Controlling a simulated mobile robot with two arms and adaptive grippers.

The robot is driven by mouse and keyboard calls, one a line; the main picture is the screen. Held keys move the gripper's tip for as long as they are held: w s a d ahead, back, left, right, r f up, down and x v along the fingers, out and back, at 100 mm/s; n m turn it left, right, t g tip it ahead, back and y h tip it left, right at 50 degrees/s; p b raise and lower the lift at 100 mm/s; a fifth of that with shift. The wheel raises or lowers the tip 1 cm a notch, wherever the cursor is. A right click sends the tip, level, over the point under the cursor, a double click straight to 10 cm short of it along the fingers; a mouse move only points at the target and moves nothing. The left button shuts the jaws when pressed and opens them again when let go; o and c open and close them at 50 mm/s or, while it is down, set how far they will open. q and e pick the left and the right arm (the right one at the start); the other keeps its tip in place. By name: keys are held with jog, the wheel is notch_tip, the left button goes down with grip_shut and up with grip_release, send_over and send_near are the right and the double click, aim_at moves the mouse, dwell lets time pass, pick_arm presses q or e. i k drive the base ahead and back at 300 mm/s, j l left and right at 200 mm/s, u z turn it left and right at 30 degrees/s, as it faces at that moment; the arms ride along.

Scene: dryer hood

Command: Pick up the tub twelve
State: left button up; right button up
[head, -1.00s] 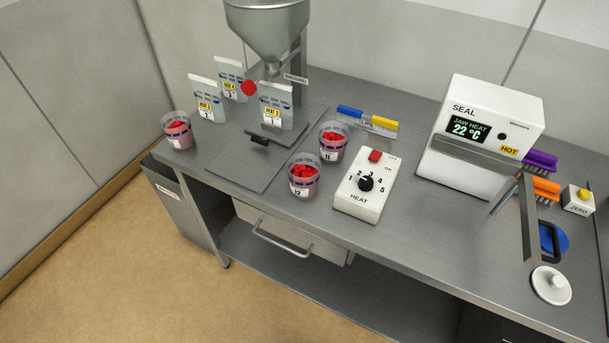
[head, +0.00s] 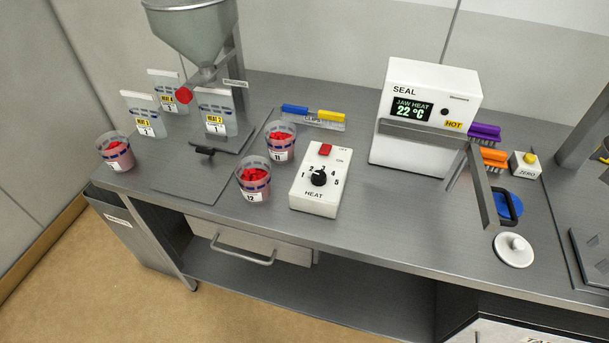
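Tub twelve (head: 252,188) is a clear tub with a blue-patterned rim, red pieces inside and a white label reading 12. It stands upright near the front edge of the steel bench, just left of the white heat control box. Tub eleven (head: 281,146), of the same kind, stands behind it and a little to the right. A third similar tub (head: 116,156) stands at the bench's left end; its label is too small to read surely. Neither of my grippers shows in the head view.
A metal hopper (head: 196,38) and several labelled pouches (head: 215,110) stand at the back left. The heat box (head: 319,185) is close beside tub twelve. The sealer (head: 421,125), brushes (head: 484,133) and a white lid (head: 513,250) are to the right. The bench (head: 400,225) is bare in front of the sealer.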

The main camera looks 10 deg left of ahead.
aim_at(253, 173)
jog(key=j+z, duration=0.9)
jog(key=j, duration=0.25)
jog(key=j+z, duration=0.5)
jog(key=k+j, duration=0.05)
